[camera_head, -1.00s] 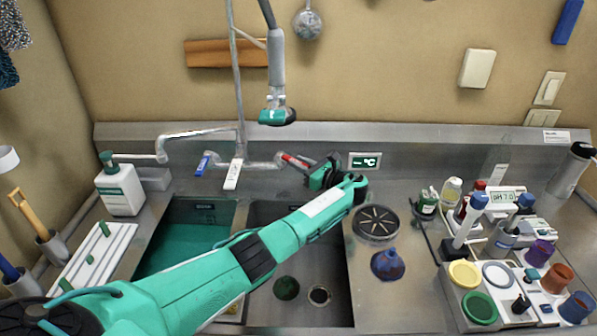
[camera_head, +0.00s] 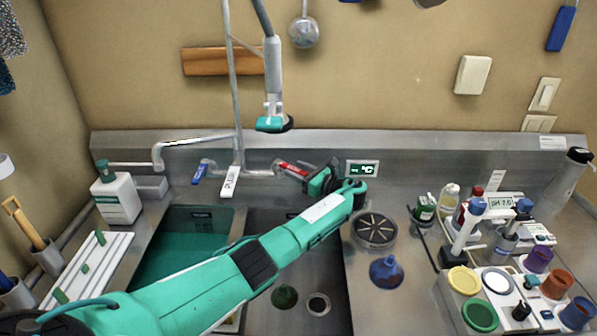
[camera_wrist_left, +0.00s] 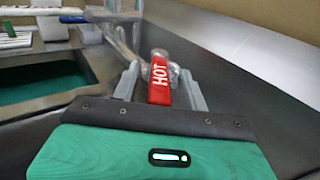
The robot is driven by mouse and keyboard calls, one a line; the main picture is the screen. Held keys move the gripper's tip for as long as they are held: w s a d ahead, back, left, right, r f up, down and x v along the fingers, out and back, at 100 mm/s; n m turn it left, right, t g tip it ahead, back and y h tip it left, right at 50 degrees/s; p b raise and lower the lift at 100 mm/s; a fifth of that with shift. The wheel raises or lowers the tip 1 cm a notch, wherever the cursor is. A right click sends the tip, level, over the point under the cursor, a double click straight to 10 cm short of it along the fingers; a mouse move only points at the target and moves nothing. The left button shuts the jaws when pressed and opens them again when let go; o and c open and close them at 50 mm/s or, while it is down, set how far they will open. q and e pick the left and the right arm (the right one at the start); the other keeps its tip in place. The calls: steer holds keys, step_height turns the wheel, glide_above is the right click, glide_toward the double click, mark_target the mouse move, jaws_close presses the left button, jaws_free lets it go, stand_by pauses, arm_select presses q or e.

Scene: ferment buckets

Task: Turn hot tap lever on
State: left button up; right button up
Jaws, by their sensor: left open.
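The hot tap lever (camera_head: 292,170) is red and sits on the right end of the faucet body behind the sink. In the left wrist view the lever (camera_wrist_left: 159,82), marked HOT, points toward the camera and lies between the two grey fingers. My left gripper (camera_head: 306,176) reaches it from the right, with its arm crossing over the sink. In the wrist view the left gripper (camera_wrist_left: 160,88) is open, with a finger on each side of the lever. I cannot tell whether either finger touches it. My right gripper is not in view.
The blue cold lever (camera_head: 200,171) and a white PUSH tag (camera_head: 230,181) are left of the hot lever. A spray head (camera_head: 273,123) hangs above. A small temperature display (camera_head: 362,168) is on the back ledge. A round drain cover (camera_head: 375,230) and blue funnel (camera_head: 386,271) lie right of the sink.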

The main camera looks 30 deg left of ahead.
arm_select(q)
steer(key=s+d+b, duration=0.2)
steer(key=d+b, duration=0.1)
steer(key=d, duration=1)
steer(key=shift+s+d, duration=0.15)
steer(key=shift+d, duration=0.15)
